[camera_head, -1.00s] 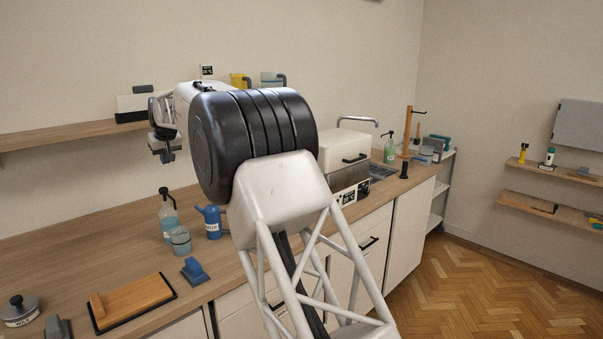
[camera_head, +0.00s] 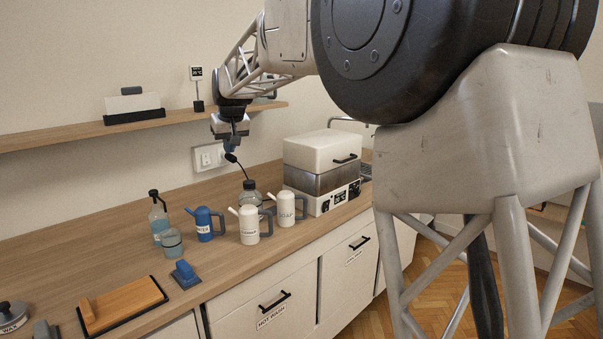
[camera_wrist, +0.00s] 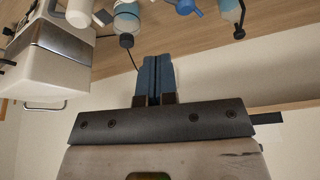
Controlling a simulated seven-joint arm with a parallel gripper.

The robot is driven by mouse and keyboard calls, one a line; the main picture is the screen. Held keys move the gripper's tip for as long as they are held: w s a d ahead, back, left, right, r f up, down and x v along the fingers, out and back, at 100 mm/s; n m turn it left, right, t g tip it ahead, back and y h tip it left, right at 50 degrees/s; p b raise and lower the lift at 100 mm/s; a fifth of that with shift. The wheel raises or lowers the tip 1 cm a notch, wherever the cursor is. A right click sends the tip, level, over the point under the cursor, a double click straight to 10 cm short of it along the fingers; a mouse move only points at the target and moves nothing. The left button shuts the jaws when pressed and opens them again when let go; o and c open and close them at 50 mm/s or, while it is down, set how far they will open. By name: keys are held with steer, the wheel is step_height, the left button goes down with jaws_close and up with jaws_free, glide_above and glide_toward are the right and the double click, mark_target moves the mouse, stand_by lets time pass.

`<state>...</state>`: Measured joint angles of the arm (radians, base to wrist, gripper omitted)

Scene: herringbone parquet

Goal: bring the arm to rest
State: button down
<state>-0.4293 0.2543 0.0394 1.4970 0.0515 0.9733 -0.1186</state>
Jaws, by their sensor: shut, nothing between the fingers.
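My gripper (camera_head: 233,143) hangs over the back of the counter, below the shelf's level. In the wrist view its blue fingers (camera_wrist: 153,80) are pressed together with nothing between them. A clear bottle (camera_head: 250,197) with a dark cap stands on the counter below and a little right of it. My arm reaches in from the right and hides much of the right side of the head view.
White jugs (camera_head: 249,225) (camera_head: 286,208), a blue jug (camera_head: 204,224) and a pump bottle (camera_head: 159,222) stand near the gripper. A white-lidded box (camera_head: 322,150) is to the right. The wall shelf (camera_head: 60,138) is behind. The counter's left middle is clear.

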steer(key=s+d+f+m+h, duration=0.1)
steer(key=s+d+f+m, duration=0.15)
steer(key=s+d, duration=2.25)
steer(key=s+d+f+m, duration=0.1)
steer(key=s+d+f, duration=0.3)
steer(key=s, duration=0.5)
steer(key=s+d+f+m+h, duration=0.1)
steer(key=s+d+f, duration=0.4)
steer(key=s, duration=0.5)
steer(key=s+d+f+m+g, duration=0.1)
steer(key=s+d+f, duration=0.4)
steer(key=s, duration=0.4)
steer(key=shift+s+f+m, duration=0.15)
steer(key=shift+s+m, duration=0.05)
steer(key=shift+m, duration=0.15)
